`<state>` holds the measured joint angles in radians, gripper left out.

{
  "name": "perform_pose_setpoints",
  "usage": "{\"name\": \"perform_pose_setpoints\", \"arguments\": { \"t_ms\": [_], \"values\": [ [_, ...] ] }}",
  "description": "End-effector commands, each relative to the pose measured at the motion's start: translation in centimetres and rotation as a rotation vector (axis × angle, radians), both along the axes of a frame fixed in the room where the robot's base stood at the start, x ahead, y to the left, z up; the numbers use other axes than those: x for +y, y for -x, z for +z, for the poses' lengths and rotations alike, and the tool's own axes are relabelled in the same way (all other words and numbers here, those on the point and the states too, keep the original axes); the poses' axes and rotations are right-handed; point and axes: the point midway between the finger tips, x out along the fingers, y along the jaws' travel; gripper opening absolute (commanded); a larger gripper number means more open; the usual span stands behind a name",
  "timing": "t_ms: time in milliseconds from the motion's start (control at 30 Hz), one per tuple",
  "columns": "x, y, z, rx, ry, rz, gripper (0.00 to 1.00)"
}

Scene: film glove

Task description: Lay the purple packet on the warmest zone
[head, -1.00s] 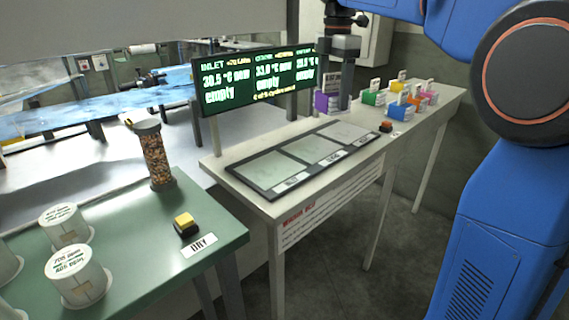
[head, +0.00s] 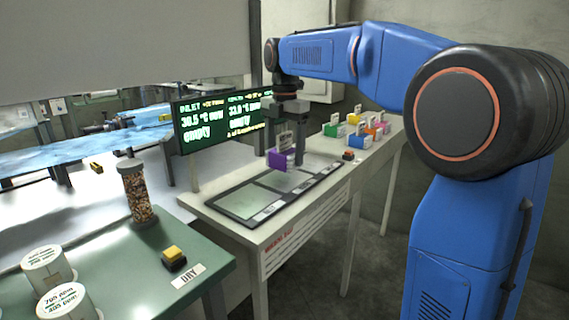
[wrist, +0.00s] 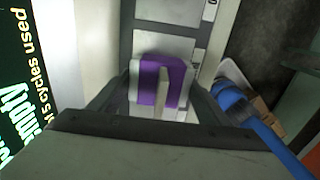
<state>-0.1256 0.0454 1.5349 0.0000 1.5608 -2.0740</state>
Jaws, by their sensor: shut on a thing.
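My gripper (head: 287,150) points straight down and is shut on the purple packet (head: 278,160), which has a pale tag on top. The packet hangs upright over the dark heating panel (head: 232,219), near its middle zone (head: 283,181); I cannot tell the exact gap below it. In the wrist view the purple packet (wrist: 160,83) sits between both fingers, with pale zones behind it. The near left zone (head: 242,201) is bare. The display (head: 222,122) reads about 30.5 °C for the inlet and 33.0 °C for the centre, both "empty"; my arm hides its third column.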

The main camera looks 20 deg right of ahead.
Motion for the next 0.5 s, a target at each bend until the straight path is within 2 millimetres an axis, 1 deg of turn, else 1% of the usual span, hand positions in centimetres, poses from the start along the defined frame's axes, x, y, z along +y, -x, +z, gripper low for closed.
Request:
{"name": "perform_pose_setpoints", "arguments": {
  "t_ms": [233,300,500],
  "values": [
    [0.0,0.0,-3.2,0.001,0.0,0.0,0.45],
    [0.0,0.0,-3.5,0.001,0.001,0.0,0.45],
    [0.0,0.0,-3.5,0.0,0.0,-0.001,0.45]
  ]
}}
